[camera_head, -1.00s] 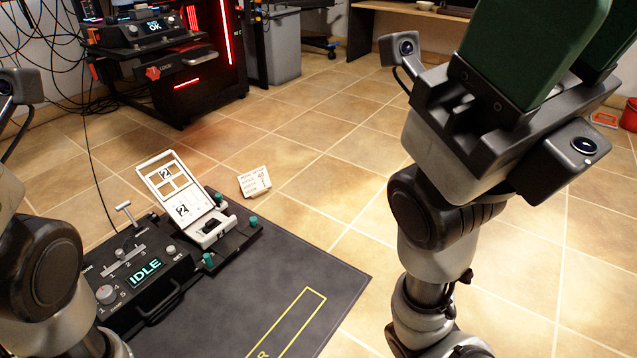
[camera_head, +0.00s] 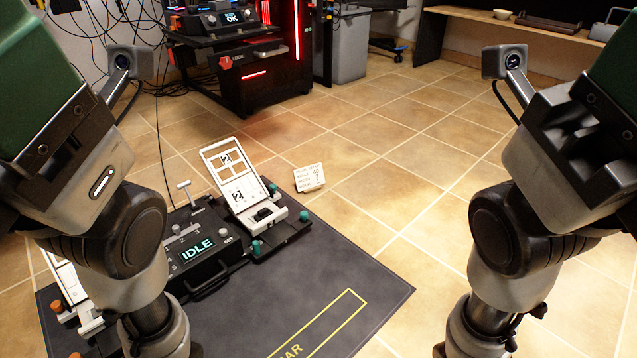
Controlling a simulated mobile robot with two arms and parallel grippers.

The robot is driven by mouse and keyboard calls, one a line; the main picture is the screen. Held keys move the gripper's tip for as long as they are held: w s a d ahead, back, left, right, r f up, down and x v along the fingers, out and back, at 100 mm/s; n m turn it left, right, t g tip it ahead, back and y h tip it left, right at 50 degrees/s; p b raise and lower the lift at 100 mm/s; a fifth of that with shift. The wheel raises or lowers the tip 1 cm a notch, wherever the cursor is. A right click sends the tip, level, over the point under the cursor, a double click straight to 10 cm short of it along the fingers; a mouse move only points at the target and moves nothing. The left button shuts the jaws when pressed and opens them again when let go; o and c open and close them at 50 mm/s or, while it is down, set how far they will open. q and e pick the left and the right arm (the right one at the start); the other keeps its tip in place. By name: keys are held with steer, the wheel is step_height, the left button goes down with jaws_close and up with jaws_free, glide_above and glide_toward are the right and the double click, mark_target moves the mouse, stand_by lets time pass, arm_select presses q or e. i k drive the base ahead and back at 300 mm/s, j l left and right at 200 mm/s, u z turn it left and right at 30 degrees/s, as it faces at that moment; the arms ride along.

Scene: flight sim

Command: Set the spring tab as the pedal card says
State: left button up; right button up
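A white pedal plate (camera_head: 231,177) with "2" labels stands tilted on the unit. At its foot a white block (camera_head: 256,222) bears a small black part (camera_head: 264,213); I cannot tell whether this is the spring tab. A small white card (camera_head: 309,178) stands on the tiles beside it; its print is too small to read fully, though "40" shows.
A black control box (camera_head: 205,262) reads "IDLE" and has a T-handle (camera_head: 184,190). Another white pedal part (camera_head: 66,283) is partly hidden behind my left arm. The dark mat (camera_head: 330,280) is bare at the right. A PC rack (camera_head: 245,65) with cables stands behind.

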mark_target(177, 228)
steer(key=u, duration=0.95)
